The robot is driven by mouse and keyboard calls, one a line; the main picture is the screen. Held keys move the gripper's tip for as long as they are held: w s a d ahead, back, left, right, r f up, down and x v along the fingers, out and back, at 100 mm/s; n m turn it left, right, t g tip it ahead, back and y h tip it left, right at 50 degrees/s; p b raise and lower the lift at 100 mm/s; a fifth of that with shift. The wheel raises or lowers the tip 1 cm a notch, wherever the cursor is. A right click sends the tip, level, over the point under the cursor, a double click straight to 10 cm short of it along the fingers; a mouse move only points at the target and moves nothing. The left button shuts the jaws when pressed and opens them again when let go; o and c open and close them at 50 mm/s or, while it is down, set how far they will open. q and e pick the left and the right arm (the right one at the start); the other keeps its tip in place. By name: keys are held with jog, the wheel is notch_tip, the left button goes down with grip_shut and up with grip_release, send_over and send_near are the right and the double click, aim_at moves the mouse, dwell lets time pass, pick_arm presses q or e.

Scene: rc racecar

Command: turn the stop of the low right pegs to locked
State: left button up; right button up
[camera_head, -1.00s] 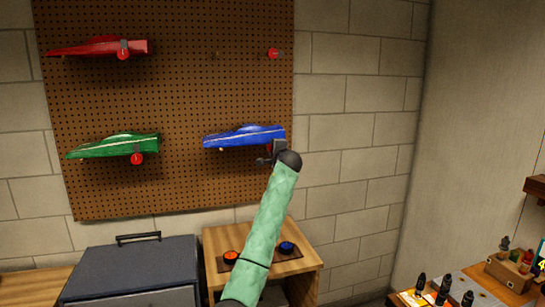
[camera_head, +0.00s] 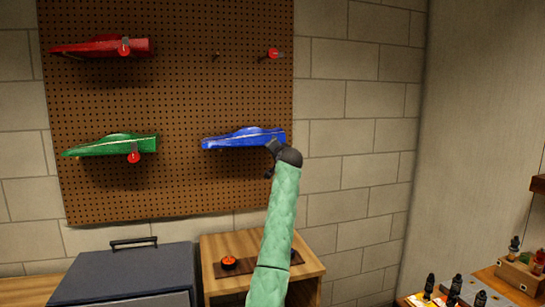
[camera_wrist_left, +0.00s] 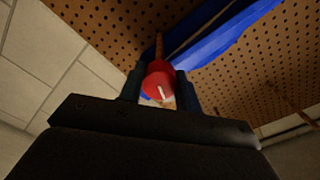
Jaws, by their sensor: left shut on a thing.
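The blue car (camera_head: 243,138) rests on the low right pegs of the pegboard, and it also shows in the left wrist view (camera_wrist_left: 225,40). The red stop (camera_wrist_left: 158,82) of these pegs is round with a white mark, slightly tilted in the left wrist view. My left gripper (camera_head: 272,152) is at the right end of the blue car, just below it. Its dark fingers are shut on the red stop, one on each side. In the head view the gripper hides this stop. My right gripper is not in view.
On the pegboard (camera_head: 180,90) hang a red car (camera_head: 100,47) and a green car (camera_head: 110,146), each with a red stop. The upper right pegs (camera_head: 216,55) are empty, with a red stop (camera_head: 275,54). A wooden cabinet (camera_head: 225,245) and a dark box (camera_head: 125,270) stand below.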

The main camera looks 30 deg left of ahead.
pick_arm(q)
jog(key=shift+d+n+b, duration=0.1)
jog(key=shift+n+b, duration=0.3)
jog(key=shift+n, duration=0.3)
jog(key=shift+n+b, duration=0.45)
jog(key=shift+n, duration=0.05)
jog(key=shift+r+n+b, duration=0.1)
jog(key=shift+n+b, duration=0.2)
jog(key=shift+n, duration=0.2)
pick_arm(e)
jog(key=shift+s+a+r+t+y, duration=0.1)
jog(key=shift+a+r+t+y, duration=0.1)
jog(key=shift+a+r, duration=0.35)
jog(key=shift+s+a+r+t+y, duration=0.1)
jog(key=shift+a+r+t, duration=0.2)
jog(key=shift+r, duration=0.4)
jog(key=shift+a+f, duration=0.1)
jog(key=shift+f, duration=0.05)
pick_arm(q)
jog(key=shift+r, duration=0.1)
jog(key=o, duration=1)
jog(key=shift+w, duration=0.1)
jog(key=shift+c, duration=0.2)
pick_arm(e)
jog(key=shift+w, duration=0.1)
